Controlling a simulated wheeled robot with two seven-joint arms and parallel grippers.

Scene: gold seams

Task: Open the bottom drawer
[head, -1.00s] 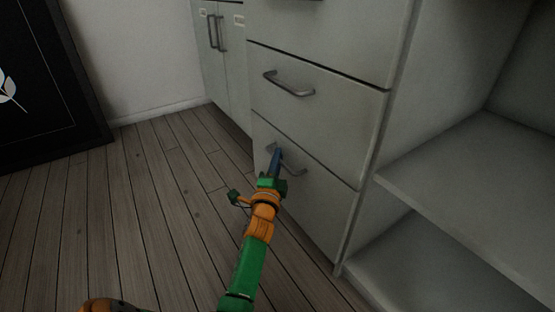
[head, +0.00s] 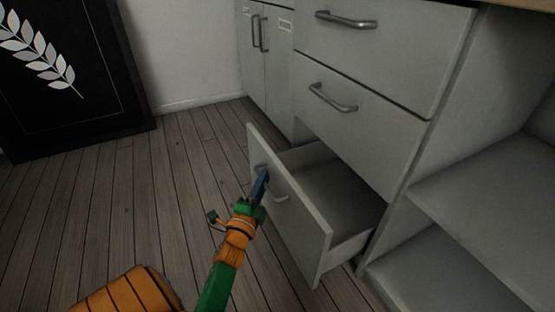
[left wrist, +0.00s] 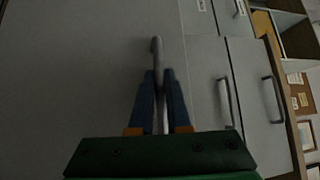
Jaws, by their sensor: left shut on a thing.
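The bottom drawer (head: 308,229) of the white cabinet is pulled well out in the head view, and its inside shows empty. Its grey bar handle (head: 281,197) is on the front panel, partly hidden by my left gripper (head: 261,180). My left gripper's blue fingers are shut on the handle. In the left wrist view the handle (left wrist: 156,48) runs between the two fingers of my left gripper (left wrist: 159,76). My right gripper is not in view.
Closed drawers, the middle one (head: 352,125) among them, are above the open drawer. Open shelves (head: 480,200) stand at the right. A black framed picture (head: 75,115) leans at the left wall. The wooden floor (head: 130,220) left of the drawer is clear.

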